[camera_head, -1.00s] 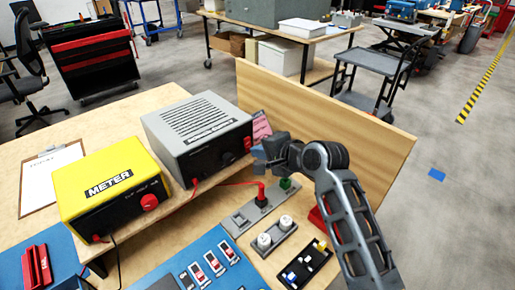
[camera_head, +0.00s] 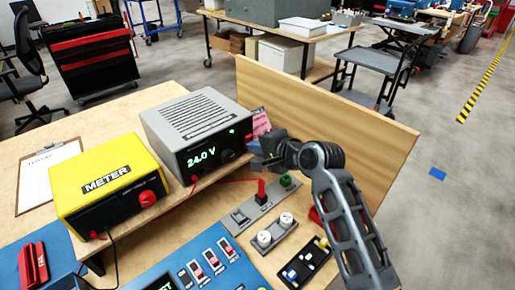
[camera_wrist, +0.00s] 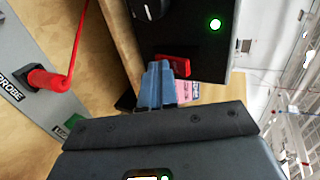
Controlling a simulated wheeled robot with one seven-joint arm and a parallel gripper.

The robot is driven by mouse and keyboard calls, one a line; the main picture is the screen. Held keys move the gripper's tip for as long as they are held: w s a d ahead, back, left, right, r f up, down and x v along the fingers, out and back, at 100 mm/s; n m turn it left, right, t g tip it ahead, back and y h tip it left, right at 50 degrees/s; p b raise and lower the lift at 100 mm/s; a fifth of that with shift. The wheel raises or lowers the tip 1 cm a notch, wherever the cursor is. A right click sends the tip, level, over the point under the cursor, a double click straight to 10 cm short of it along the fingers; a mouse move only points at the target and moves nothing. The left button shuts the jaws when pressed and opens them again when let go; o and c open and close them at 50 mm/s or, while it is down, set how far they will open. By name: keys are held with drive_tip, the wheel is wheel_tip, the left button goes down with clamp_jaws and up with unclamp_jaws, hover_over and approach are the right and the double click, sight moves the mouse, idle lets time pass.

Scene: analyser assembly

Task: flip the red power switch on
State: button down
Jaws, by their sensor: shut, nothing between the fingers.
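The grey power supply (camera_head: 198,125) stands on the raised wooden shelf, its display (camera_head: 201,158) lit green with "24.0 V". The red power switch (camera_wrist: 175,64) is on its front face; in the head view it shows at the right end of that face (camera_head: 249,141). A green light (camera_wrist: 215,24) glows near the switch in the wrist view. My gripper (camera_wrist: 160,78) is shut and empty, its fingertips right at the switch. I cannot tell whether they touch it. In the head view my gripper (camera_head: 257,163) is in front of the supply's lower right corner.
The yellow meter (camera_head: 108,182) stands left of the supply. In front are a grey strip with a red probe plug (camera_head: 261,190), white knobs (camera_head: 275,231) and a blue panel (camera_head: 215,266). A wooden board (camera_head: 330,105) stands behind my arm. A red cable (camera_wrist: 78,45) runs close by.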

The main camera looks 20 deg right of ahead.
drive_tip(key=shift+r, duration=0.1)
drive_tip(key=shift+r+p, duration=0.8)
drive_tip(key=shift+p, duration=0.2)
